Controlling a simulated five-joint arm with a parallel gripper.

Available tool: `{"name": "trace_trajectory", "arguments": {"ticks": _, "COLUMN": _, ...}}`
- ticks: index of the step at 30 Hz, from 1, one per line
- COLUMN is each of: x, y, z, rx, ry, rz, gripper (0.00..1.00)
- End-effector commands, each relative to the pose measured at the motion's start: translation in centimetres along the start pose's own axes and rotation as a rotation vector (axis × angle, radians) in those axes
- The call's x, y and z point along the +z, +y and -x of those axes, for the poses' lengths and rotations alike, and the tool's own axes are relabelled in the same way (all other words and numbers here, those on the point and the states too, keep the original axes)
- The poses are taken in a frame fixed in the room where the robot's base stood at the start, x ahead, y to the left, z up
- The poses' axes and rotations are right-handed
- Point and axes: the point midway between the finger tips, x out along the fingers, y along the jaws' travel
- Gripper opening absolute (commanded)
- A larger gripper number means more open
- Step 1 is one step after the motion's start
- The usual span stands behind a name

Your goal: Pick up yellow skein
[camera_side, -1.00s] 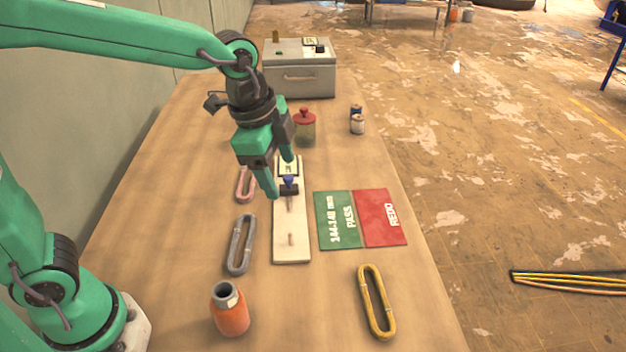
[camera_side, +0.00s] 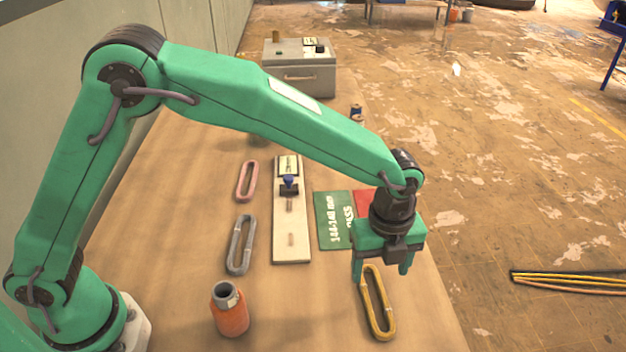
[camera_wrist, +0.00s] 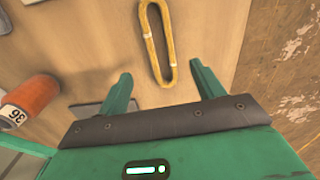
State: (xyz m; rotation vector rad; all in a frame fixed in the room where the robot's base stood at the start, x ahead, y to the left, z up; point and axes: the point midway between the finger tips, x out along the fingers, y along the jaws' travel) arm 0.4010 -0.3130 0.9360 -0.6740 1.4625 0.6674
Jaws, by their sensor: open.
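The yellow skein (camera_side: 377,309) is a long closed loop lying flat on the wooden table, at the front right in the side view. In the wrist view the yellow skein (camera_wrist: 154,45) lies just beyond the fingertips, between their lines. My gripper (camera_side: 381,272) is open and empty, above the far end of the skein. Its two green fingers (camera_wrist: 162,82) stand apart on either side of the skein's near end in the wrist view. I cannot tell the exact height of the fingertips above the table.
A grey skein (camera_side: 240,245) and a pink skein (camera_side: 246,181) lie left of the white pegged board (camera_side: 291,252). An orange bottle (camera_side: 230,312) stands at the front. The green PASS and red REDO mat (camera_side: 328,213) lies behind my gripper, partly covered. The table's right edge is close.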

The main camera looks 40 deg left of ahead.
Motion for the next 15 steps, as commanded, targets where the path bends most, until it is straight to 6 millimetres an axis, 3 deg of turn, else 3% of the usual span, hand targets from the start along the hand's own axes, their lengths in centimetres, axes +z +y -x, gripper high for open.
{"name": "trace_trajectory", "arguments": {"ticks": 8, "x": -0.3, "y": -0.2, "z": -0.6, "rx": 0.006, "ry": 0.0, "rz": -0.026, "gripper": 0.67}}
{"name": "trace_trajectory", "arguments": {"ticks": 15, "x": -0.3, "y": -0.1, "z": -2.4, "rx": 0.008, "ry": 0.0, "rz": -0.024, "gripper": 0.67}}
